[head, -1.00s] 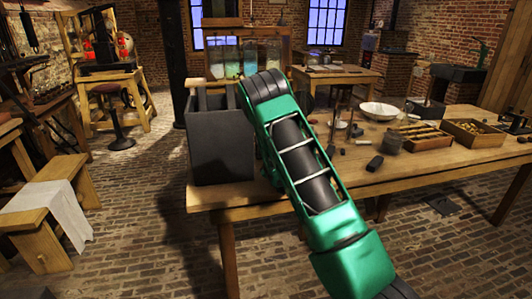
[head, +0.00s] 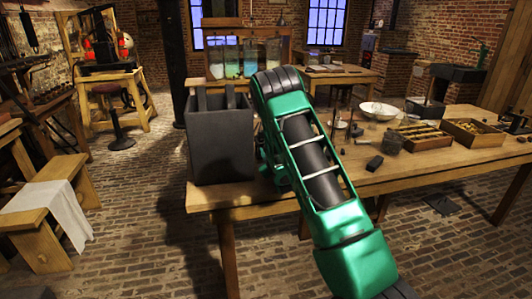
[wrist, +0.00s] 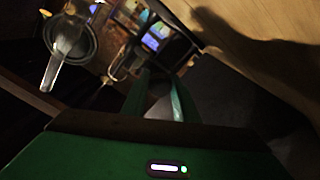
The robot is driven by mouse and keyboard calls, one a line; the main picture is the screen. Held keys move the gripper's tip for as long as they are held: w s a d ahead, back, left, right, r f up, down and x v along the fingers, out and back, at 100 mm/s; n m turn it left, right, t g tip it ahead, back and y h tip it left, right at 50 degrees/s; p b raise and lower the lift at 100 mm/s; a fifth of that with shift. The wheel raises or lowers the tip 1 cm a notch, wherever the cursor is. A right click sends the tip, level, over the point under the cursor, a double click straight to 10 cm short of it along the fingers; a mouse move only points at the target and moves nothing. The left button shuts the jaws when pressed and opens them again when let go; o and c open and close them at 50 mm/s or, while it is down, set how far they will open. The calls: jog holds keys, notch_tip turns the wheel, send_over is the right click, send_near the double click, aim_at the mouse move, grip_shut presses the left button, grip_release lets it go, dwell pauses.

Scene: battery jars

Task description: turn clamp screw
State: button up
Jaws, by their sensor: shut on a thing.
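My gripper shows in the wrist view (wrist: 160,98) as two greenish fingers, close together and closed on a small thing. What they hold is dark and mostly hidden; I take it for the clamp screw, but its shape is not clear. In the head view my green arm hides the gripper. A dark grey open-topped box jar (head: 222,150) stands at the table's left end, just left of my arm.
The wooden table (head: 440,170) runs to the right. A white bowl (head: 378,111), a slotted wooden rack (head: 424,135), a tray of small parts (head: 473,132) and a small black block (head: 375,163) stand on it. Glass jars (head: 250,58) stand in a frame behind.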

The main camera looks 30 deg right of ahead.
jog(key=shift+s+a+f, duration=0.1)
jog(key=shift+a+f, duration=0.1)
jog(key=shift+f, duration=0.2)
jog(key=o, duration=1)
jog(key=shift+o, duration=0.3)
jog(key=shift+r, duration=0.1)
jog(key=shift+d, duration=0.1)
jog(key=shift+r, duration=0.1)
jog(key=v, duration=1)
jog(key=shift+s+a, duration=0.2)
jog(key=shift+s, duration=0.05)
